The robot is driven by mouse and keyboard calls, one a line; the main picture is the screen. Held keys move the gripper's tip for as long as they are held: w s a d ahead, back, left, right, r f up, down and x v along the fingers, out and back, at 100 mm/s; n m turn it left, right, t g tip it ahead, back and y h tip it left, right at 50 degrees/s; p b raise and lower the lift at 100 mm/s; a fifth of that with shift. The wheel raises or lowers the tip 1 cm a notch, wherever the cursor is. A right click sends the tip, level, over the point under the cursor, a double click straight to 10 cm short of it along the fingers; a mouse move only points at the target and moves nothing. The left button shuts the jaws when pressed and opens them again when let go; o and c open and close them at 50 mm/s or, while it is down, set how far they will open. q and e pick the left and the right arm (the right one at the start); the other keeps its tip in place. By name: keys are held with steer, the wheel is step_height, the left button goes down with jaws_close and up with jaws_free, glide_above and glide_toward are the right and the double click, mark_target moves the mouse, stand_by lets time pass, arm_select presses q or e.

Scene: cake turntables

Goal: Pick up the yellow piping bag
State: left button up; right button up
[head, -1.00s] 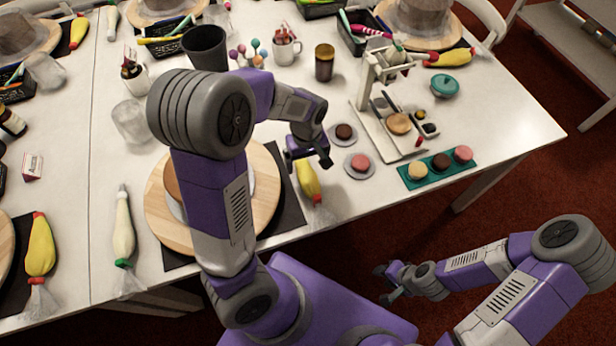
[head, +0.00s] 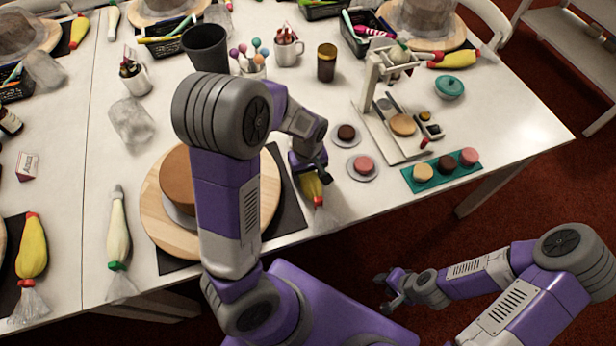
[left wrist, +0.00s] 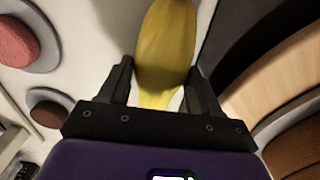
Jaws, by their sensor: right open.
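The yellow piping bag (head: 313,187) lies on the white table just right of the dark mat, near the front edge. My left gripper (head: 312,170) is low over it and hides part of it in the head view. In the left wrist view the yellow bag (left wrist: 166,45) runs between the two black fingers (left wrist: 160,70). The fingers are apart, one on each side of it, with no clear grip. My right gripper (head: 390,288) is open and empty, out past the table's front edge. Another yellow piping bag (head: 32,246) lies at the far left.
A brown cake (head: 177,180) stands on a round wooden turntable (head: 158,222) left of the left gripper. Small plates with a pink cake (head: 363,163) and a dark one (head: 346,132) sit just right. A pale piping bag (head: 118,235) lies left of the turntable.

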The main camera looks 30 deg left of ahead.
arm_select(q)
steer(key=shift+c, duration=0.5)
steer(key=shift+r, duration=0.1)
step_height(320, 180, up, 8)
steer(key=p, duration=0.3)
steer(key=shift+r+p, duration=0.25)
steer(key=shift+p, duration=0.15)
steer(key=shift+r, duration=0.7)
steer(key=shift+o, duration=0.3)
steer(key=shift+f, duration=0.1)
steer(key=shift+c, duration=0.4)
